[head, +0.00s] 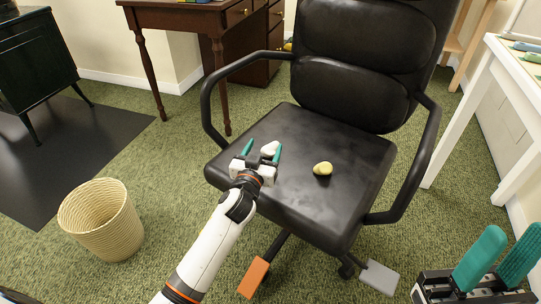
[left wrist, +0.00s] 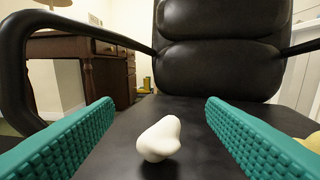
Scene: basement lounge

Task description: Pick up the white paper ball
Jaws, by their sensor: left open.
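The white paper ball (head: 270,148) is a small crumpled lump on the black seat of the office chair (head: 310,205). My left gripper (head: 262,151) is open and low over the seat, with the ball just beyond and between its teal fingers. In the left wrist view the ball (left wrist: 159,139) sits between the two spread fingers (left wrist: 160,110), touching neither. My right gripper (head: 512,236) is at the lower right of the head view, away from the chair, with its teal fingers apart and nothing seen between them.
A pale yellow lump (head: 323,168) lies on the seat to the right of the ball. The chair's armrests (head: 206,110) and backrest (head: 365,60) surround the seat. A wicker basket (head: 100,220) stands at left, a wooden desk (head: 180,18) behind, and a white table (head: 490,75) at right.

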